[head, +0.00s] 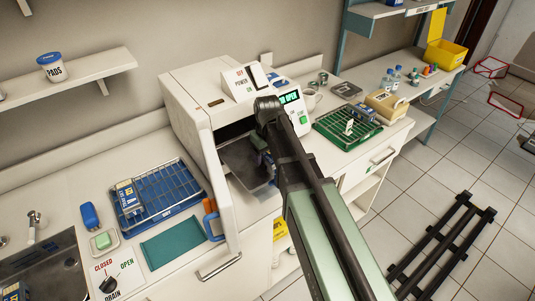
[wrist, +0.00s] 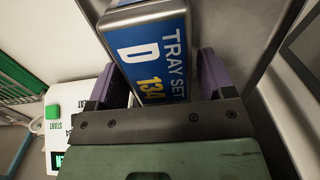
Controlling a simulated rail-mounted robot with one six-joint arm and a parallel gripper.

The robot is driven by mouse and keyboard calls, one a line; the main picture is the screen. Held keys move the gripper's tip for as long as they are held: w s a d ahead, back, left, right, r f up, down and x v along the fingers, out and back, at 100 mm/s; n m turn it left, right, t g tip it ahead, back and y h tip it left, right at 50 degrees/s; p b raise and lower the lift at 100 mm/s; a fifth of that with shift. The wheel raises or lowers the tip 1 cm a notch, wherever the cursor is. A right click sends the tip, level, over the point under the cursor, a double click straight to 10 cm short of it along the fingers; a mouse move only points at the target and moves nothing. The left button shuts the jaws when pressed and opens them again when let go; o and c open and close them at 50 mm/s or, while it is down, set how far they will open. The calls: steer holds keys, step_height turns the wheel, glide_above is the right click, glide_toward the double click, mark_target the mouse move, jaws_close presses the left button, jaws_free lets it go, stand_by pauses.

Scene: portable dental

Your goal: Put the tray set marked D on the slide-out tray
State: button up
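The tray set marked D (wrist: 152,55) is a box with a blue label reading "TRAY SET D 134". In the head view my gripper (head: 262,143) is at the front of the white machine's opening, over the slide-out tray (head: 240,156). This grey metal tray sticks out of the machine. My arm hides most of the tray set and part of the tray there. I cannot tell whether the tray set touches the tray.
The white machine (head: 190,85) has its door (head: 218,180) swung open on the left. A blue wire rack (head: 170,188) holding another tray set (head: 127,196) stands left of it. A green rack (head: 335,136) stands right. A teal mat (head: 172,243) lies in front.

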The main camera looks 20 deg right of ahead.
steer(key=shift+o, duration=0.6)
steer(key=shift+r, duration=0.1)
